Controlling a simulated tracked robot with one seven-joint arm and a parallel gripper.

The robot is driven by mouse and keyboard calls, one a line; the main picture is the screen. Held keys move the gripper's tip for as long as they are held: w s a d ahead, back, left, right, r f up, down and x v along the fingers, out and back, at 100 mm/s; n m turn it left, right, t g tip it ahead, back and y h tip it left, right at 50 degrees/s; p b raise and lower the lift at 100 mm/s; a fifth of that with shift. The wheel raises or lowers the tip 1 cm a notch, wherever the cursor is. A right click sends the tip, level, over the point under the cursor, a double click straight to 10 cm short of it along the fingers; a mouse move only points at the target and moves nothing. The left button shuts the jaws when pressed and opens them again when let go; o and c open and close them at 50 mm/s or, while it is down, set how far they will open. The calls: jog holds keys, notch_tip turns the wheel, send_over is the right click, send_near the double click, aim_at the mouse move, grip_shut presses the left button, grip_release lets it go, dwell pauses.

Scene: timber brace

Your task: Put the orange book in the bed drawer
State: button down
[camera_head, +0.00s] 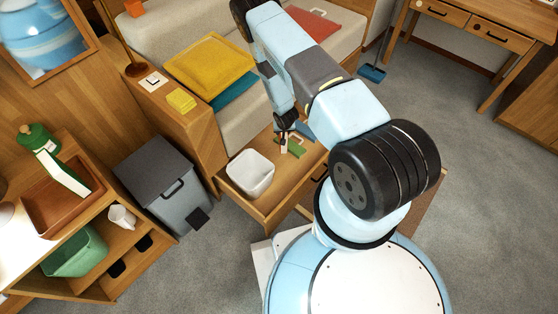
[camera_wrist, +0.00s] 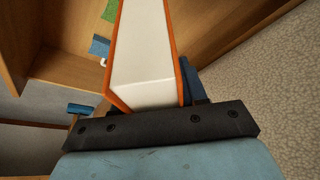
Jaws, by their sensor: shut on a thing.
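The orange book (camera_wrist: 142,52) fills the middle of the wrist view, with orange covers and pale page edges facing the camera. My gripper (camera_wrist: 150,103) is shut on it; one dark blue finger shows at the book's right side. In the head view my gripper (camera_head: 287,127) hangs over the open wooden bed drawer (camera_head: 282,174). The book is small and hard to make out there, just below the fingers. I cannot tell whether it touches the drawer floor. A white bin (camera_head: 250,173) stands in the drawer's left part, and a green object (camera_head: 297,147) lies beside the gripper.
A grey lidded bin (camera_head: 162,180) stands left of the drawer. The bed (camera_head: 240,122), with a yellow cushion (camera_head: 210,66), rises behind it. A shelf unit (camera_head: 100,285) stands at lower left. Grey carpet (camera_head: 440,130) is clear on the right.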

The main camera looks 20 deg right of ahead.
aim_at(286, 147)
jog(key=s+f, duration=0.1)
jog(key=f, duration=0.2)
jog(key=s+f, duration=0.1)
jog(key=f, duration=0.2)
jog(key=s+f, duration=0.1)
jog(key=f, duration=0.2)
jog(key=shift+s+d+f, duration=0.2)
jog(key=shift+s+d, duration=0.05)
jog(key=shift+d, duration=0.15)
notch_tip(286, 147, down, 10)
jog(key=shift+r, duration=0.15)
jog(key=c, duration=0.6)
grip_release()
